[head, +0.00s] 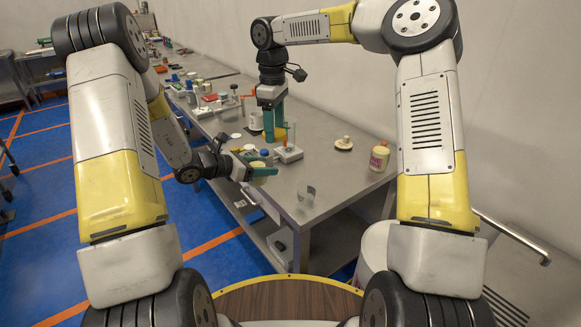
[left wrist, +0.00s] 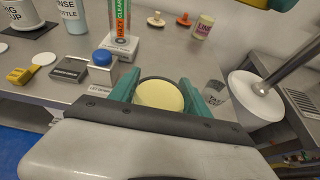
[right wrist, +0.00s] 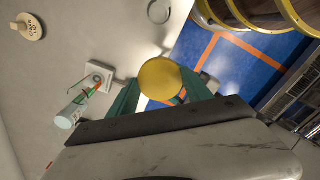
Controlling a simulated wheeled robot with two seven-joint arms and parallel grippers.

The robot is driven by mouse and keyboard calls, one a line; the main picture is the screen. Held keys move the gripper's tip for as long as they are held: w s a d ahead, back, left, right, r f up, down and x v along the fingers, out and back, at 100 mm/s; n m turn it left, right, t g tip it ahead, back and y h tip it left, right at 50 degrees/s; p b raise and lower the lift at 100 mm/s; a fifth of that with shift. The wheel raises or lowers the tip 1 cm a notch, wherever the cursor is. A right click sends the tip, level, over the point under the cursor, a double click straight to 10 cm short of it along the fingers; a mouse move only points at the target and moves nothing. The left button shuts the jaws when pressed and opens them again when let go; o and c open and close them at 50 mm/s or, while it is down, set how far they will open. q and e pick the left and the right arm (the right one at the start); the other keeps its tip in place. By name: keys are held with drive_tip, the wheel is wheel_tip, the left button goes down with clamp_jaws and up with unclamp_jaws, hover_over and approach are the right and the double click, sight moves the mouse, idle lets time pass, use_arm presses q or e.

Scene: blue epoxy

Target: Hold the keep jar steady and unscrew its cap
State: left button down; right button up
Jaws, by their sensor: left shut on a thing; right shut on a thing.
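My left gripper (head: 255,171) is shut on the keep jar, a small round pale yellow thing (left wrist: 160,95) just past the table's front edge. Its round top faces up between the teal fingers (left wrist: 165,98); its side is mostly hidden. My right gripper (head: 274,128) points down above the table, higher and farther back, apart from the left one. It is shut on a round golden-yellow piece that looks like the cap (right wrist: 160,78), seen between the teal fingertips in the right wrist view. No label on either piece is readable.
A white stand (head: 288,153) with a red and green tube is close behind my left gripper, beside a blue-topped block (left wrist: 102,57). A labelled jar (head: 379,157) and a pale disc with a knob (head: 343,143) stand right. A clear ring (head: 307,193) lies near the front edge.

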use_arm(q)
drive_tip(key=w+d, duration=0.4)
drive_tip(key=d, duration=0.1)
drive_tip(key=w+d, duration=0.2)
drive_tip(key=d, duration=0.1)
drive_tip(key=shift+w+d, duration=0.25)
drive_tip(key=shift+d, duration=0.3)
drive_tip(key=shift+a+f, duration=0.15)
drive_tip(key=shift+f, duration=1.55)
drive_tip(key=shift+f, duration=0.2)
drive_tip(key=c, duration=0.5)
unclamp_jaws()
